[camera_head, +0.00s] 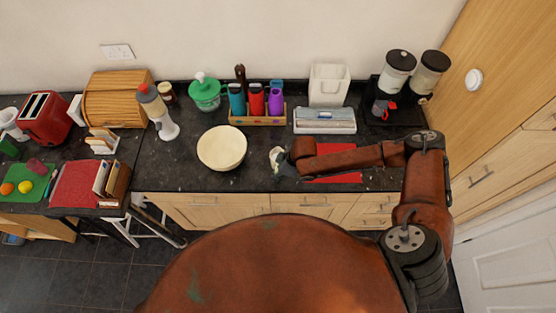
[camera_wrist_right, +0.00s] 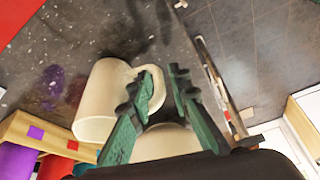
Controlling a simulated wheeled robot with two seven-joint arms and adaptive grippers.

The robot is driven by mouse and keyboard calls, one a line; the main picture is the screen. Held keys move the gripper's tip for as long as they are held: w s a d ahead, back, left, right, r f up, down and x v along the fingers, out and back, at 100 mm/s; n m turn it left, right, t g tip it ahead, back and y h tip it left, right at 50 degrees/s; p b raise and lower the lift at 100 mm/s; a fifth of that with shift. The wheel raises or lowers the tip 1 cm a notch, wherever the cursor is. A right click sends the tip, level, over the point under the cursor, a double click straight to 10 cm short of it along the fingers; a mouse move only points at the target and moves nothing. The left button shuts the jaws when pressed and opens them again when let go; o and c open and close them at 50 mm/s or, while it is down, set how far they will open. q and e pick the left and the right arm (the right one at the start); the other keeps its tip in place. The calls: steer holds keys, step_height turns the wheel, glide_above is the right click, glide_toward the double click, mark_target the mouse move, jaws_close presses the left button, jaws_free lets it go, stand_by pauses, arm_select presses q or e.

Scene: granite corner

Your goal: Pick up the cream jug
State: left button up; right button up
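The cream jug (camera_head: 275,156) stands on the dark speckled counter, right of the cream bowl (camera_head: 221,147), small and partly hidden by my right gripper (camera_head: 284,160). In the right wrist view the jug (camera_wrist_right: 97,98) shows large, with its handle toward my right gripper (camera_wrist_right: 165,72). The green fingers are apart, and part of the handle shows in the gap between them. The left finger overlaps the handle; I cannot tell if it touches. The bowl (camera_wrist_right: 165,142) shows behind the fingers. My left gripper is not in view.
A wooden rack (camera_head: 258,121) of colored bottles stands behind the jug. A red mat (camera_head: 345,178) lies under my right forearm. The counter's front edge (camera_head: 190,192) is close in front.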

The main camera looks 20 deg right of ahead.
steer(key=shift+c, duration=0.7)
jaws_close()
